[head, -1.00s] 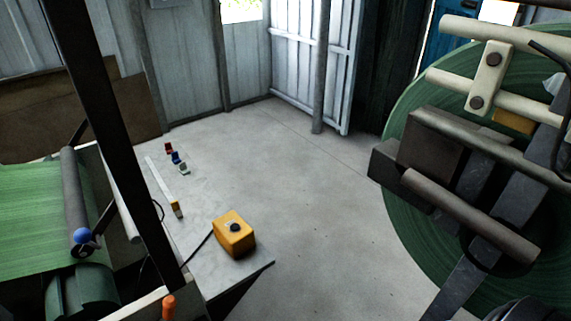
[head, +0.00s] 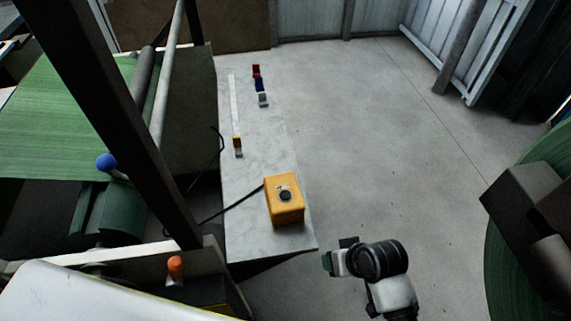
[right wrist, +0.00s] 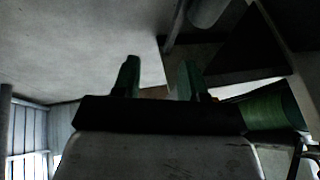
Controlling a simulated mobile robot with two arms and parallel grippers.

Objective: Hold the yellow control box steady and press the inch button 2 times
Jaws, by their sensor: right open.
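The yellow control box (head: 275,212) stands near the front right end of the grey table (head: 250,240) in the head view. A round black button (head: 285,196) shows on its top, and a black cable leaves its left side. My right gripper (head: 335,258) is to the lower right of the box, just past the table's front corner, apart from the box and empty. In the right wrist view its two green fingers (right wrist: 158,80) stand apart. A small brownish patch shows low between them, too dark to identify. My left gripper is not in view.
A white strip (head: 234,105) and small red, blue and grey items (head: 259,85) lie farther back on the table. A dark post (head: 110,120) and the green web machine (head: 70,110) stand left. A large green roll (head: 515,240) is right. Floor between is open.

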